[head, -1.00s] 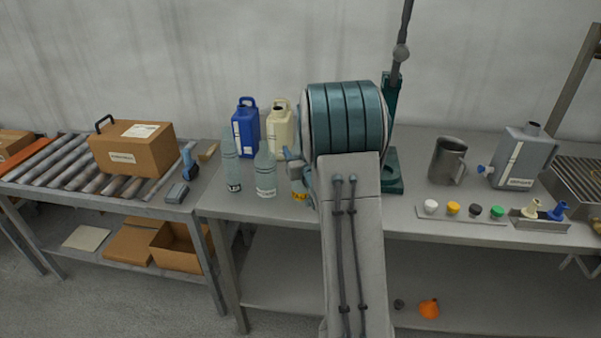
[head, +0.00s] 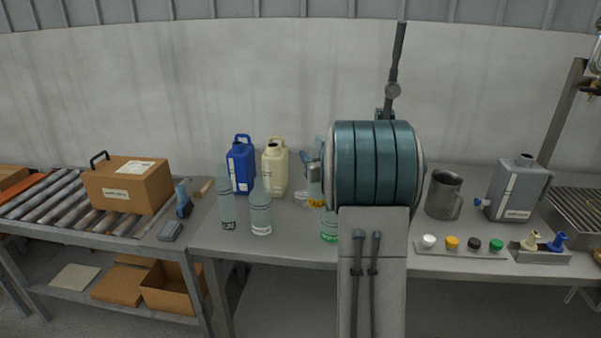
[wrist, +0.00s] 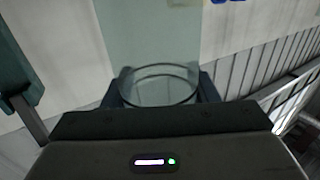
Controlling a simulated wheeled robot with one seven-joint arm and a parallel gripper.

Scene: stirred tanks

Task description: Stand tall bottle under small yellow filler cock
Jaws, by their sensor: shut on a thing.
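My gripper (head: 313,172) is mostly behind my arm in the head view. It is shut on a pale teal, see-through bottle with a yellow label (head: 317,203), held upright-looking above the bench. In the wrist view the clear round form of this bottle (wrist: 160,90) sits between the two fingers. Much of the bottle is hidden by my arm in the head view.
Similar bottles stand on the bench at left (head: 227,205) and (head: 261,212), and a green-labelled one (head: 329,236) is partly behind my arm. Behind are blue (head: 240,168) and cream (head: 274,168) jerrycans. Right are a steel jug (head: 443,197), coloured caps (head: 452,242) and a grey canister (head: 515,190).

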